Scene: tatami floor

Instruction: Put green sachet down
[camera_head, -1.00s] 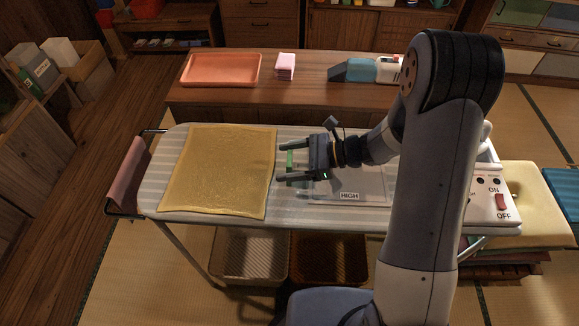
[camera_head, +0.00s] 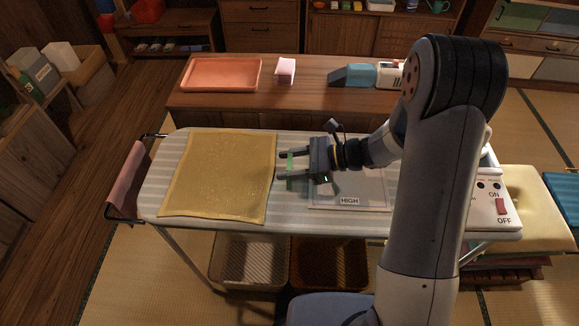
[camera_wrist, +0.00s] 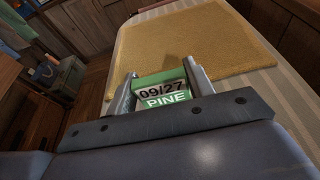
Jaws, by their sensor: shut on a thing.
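The green sachet (camera_wrist: 163,90) is between my gripper's two fingers in the wrist view, with labels reading "09/27" and "PINE" facing the camera. In the head view the green sachet (camera_head: 290,162) shows as a small green strip between the fingertips. My gripper (camera_head: 284,168) is shut on it, over the striped ironing board (camera_head: 290,220), just right of a yellow cloth (camera_head: 220,175). Whether the sachet touches the board cannot be told. The cloth also shows ahead of the gripper in the wrist view (camera_wrist: 195,45).
A translucent panel marked "HIGH" (camera_head: 350,201) lies right of my gripper, with an ON/OFF switch box (camera_head: 490,205) beyond. A brown table behind holds an orange tray (camera_head: 220,74) and a pink stack (camera_head: 285,70). A bare striped strip lies between cloth and panel.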

